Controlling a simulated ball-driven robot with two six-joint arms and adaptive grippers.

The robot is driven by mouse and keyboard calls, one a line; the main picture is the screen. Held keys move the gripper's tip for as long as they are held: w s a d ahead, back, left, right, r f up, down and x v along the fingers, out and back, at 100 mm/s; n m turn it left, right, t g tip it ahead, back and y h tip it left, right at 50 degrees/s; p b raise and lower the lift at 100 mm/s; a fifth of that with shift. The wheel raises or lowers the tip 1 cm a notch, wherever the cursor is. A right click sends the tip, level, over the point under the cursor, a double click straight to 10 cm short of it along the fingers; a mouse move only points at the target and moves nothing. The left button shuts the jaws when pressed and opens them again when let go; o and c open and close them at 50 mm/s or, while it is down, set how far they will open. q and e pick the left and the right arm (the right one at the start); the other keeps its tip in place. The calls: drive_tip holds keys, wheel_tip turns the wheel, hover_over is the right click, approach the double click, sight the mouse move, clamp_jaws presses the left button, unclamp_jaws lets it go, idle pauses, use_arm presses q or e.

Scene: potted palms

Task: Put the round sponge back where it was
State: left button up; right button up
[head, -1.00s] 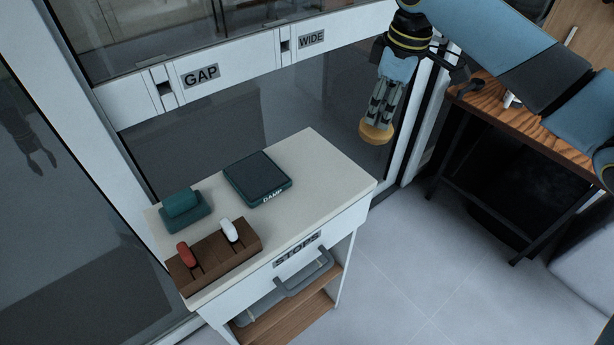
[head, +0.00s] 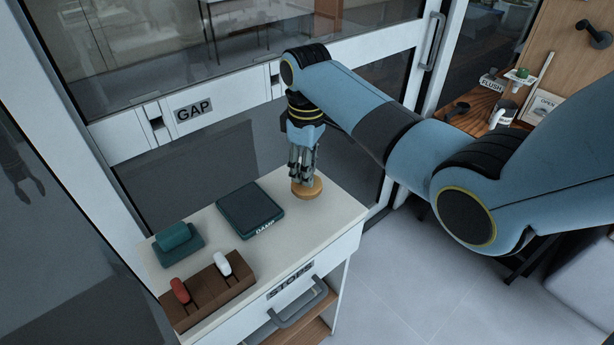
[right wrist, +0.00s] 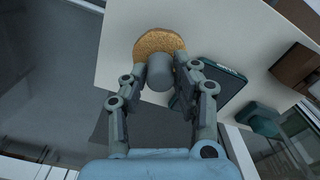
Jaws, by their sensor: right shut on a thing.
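The round sponge (head: 307,188) is a tan disc with a grey knob (right wrist: 160,75) on it. My right gripper (head: 303,172) points down and is shut on this knob. The sponge is over the back right part of the white cabinet top (head: 328,216), to the right of the dark tray marked DAMP (head: 250,208). I cannot tell whether its underside touches the top. In the right wrist view the sponge (right wrist: 157,43) shows beyond the fingers, with the DAMP tray (right wrist: 226,82) to its right. My left gripper is not in view.
A green block on a green base (head: 175,240) and a brown rack (head: 208,291) with a red and a white piece stand at the left of the top. A glass panel with a GAP label (head: 194,111) rises behind. The front right of the top is bare.

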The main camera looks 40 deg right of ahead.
drive_tip(key=shift+f, duration=1.55)
drive_tip(key=o, duration=1)
drive_tip(key=shift+f, duration=0.1)
wheel_tip(320, 180, up, 12)
drive_tip(key=shift+r, duration=0.15)
drive_tip(key=shift+s, duration=0.1)
